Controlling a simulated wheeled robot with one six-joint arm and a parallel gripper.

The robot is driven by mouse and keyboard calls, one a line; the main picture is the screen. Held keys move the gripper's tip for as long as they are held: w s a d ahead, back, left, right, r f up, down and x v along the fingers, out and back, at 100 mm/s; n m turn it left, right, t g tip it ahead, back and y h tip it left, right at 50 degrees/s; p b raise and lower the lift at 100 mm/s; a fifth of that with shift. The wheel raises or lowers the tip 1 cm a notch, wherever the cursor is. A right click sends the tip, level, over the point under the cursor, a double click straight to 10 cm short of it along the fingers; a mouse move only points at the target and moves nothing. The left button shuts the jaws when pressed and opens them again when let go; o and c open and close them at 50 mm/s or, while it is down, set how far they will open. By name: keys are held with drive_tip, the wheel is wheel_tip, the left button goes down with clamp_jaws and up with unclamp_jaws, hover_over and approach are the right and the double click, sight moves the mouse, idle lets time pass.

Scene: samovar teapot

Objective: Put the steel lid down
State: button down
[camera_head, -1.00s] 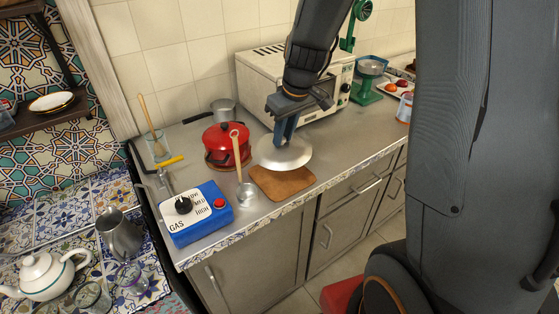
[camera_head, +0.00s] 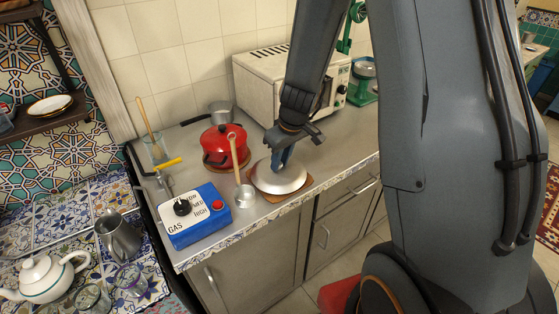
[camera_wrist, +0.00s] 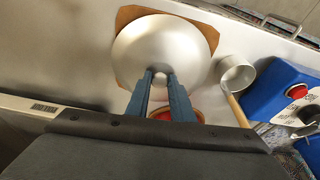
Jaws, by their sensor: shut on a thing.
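The steel lid (camera_head: 281,181) is a shiny round disc over a brown wooden board (camera_head: 304,186) on the counter. In the wrist view the lid (camera_wrist: 135,52) covers most of the board (camera_wrist: 127,17), whose corners show around it. My gripper (camera_head: 280,166) comes down from above and is shut on the lid's knob. In the wrist view both blue fingers of my gripper (camera_wrist: 161,80) meet at the knob, which they partly hide. The lid looks roughly level and very low over the board; I cannot tell whether it touches.
A red pot (camera_head: 225,146) stands to the left behind the lid. A small ladle (camera_head: 244,195) with a wooden handle and a blue gas box (camera_head: 195,214) are left of it. A white toaster oven (camera_head: 262,88) stands behind. Counter to the right is clear.

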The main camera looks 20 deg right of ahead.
sight(287, 175)
drive_tip(key=shift+f, duration=0.1)
drive_tip(key=c, duration=1.6)
unclamp_jaws()
drive_tip(key=shift+o, duration=0.2)
drive_tip(key=b+v, duration=0.2)
drive_tip(key=v, duration=0.9)
drive_tip(key=s+a+f+m+g+h, duration=0.1)
drive_tip(key=s+m, duration=0.3)
drive_tip(key=s, duration=1)
drive_tip(key=shift+a+f+m, duration=0.3)
drive_tip(key=shift+f, duration=0.3)
drive_tip(key=shift+s, duration=0.1)
drive_tip(key=shift+f+b, duration=0.45)
drive_tip(key=shift+f, duration=0.3)
